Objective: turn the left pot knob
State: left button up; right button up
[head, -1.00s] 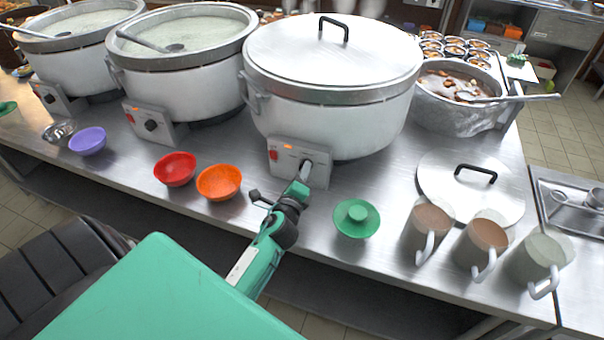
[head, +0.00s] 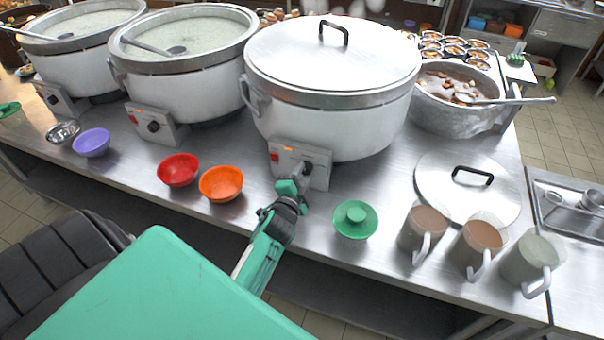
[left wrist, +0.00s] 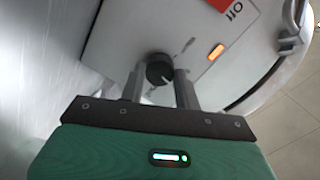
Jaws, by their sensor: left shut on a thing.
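My left gripper (head: 299,180) reaches the control box (head: 288,158) on the front of the lidded white pot (head: 325,120). In the left wrist view, the fingers of my left gripper (left wrist: 160,84) are on either side of a round black knob (left wrist: 160,69) with a pale pointer line, and are shut on it. My right gripper is not in view.
A red bowl (head: 178,170), an orange bowl (head: 221,183) and a green dish (head: 355,220) stand near my left wrist on the steel counter (head: 330,265). Several mugs (head: 475,240) and a loose lid (head: 468,188) lie to the right.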

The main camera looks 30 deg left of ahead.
pick_arm(q)
jog(key=shift+f+n, duration=0.1)
jog(key=shift+n, duration=0.6)
jog(key=o, duration=1)
jog(key=shift+c, duration=0.2)
jog(key=shift+s, duration=0.1)
jog(key=b+v, duration=0.2)
jog(key=v, duration=1.1)
jog(key=shift+s, duration=0.3)
jog(key=shift+n, duration=0.3)
